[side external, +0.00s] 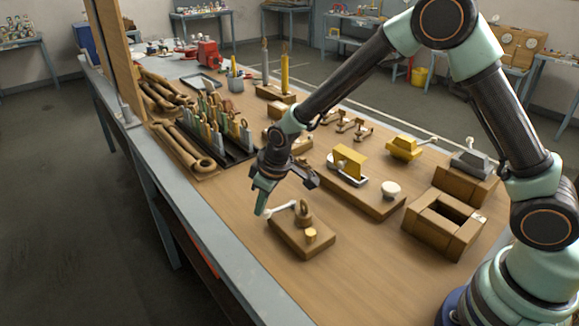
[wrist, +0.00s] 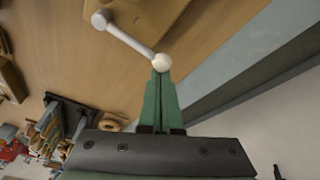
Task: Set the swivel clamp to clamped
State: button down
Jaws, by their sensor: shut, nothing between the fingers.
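The swivel clamp is a wooden block (side external: 300,240) with a brown upright ring-shaped part (side external: 303,211) and a short brass peg (side external: 310,234) on top. A pale lever arm (side external: 281,208) sticks out past the block's left edge. In the wrist view the lever (wrist: 130,39) runs from a white end at upper left to a white ball (wrist: 162,62). My gripper (side external: 260,212) points down at the lever's outer end. Its green fingers (wrist: 160,80) are shut with nothing between them, and the tips are at the ball. I cannot tell if they touch it.
A board with a yellow clamp (side external: 348,162) and a white knob (side external: 391,189) stands right of the swivel clamp. An open wooden box (side external: 445,222) is farther right. A dark tool rack (side external: 215,135) stands at the left. The bench front is clear.

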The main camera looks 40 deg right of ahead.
jog(key=shift+s+d+f, duration=0.2)
jog(key=shift+s+f, duration=0.1)
jog(key=shift+w+d, duration=0.15)
jog(key=shift+w, duration=0.6)
jog(key=shift+w+a+f, duration=0.2)
jog(key=shift+w+a, duration=0.3)
jog(key=shift+w, duration=0.25)
jog(key=shift+w+a+f, duration=0.2)
jog(key=shift+w+a, duration=0.3)
jog(key=shift+w, duration=0.25)
jog(key=shift+r, duration=0.4)
jog(key=s+d+r+m, duration=0.1)
jog(key=s+d+r, duration=0.25)
jog(key=r, duration=0.25)
jog(key=s+d+r+m+t, duration=0.1)
jog(key=s+d+r, duration=0.25)
jog(key=r, duration=0.35)
jog(key=s+d+r, duration=0.2)
jog(key=s+r, duration=0.2)
jog(key=r, duration=0.2)
jog(key=s+d+r+m, duration=0.1)
jog(key=s+d, duration=0.2)
jog(key=s, duration=0.3)
jog(key=s+d+r+m+t+h, duration=0.1)
jog(key=s+d+m, duration=0.1)
jog(key=s, duration=0.4)
jog(key=shift+d, duration=0.5)
jog(key=shift+s+r, duration=0.1)
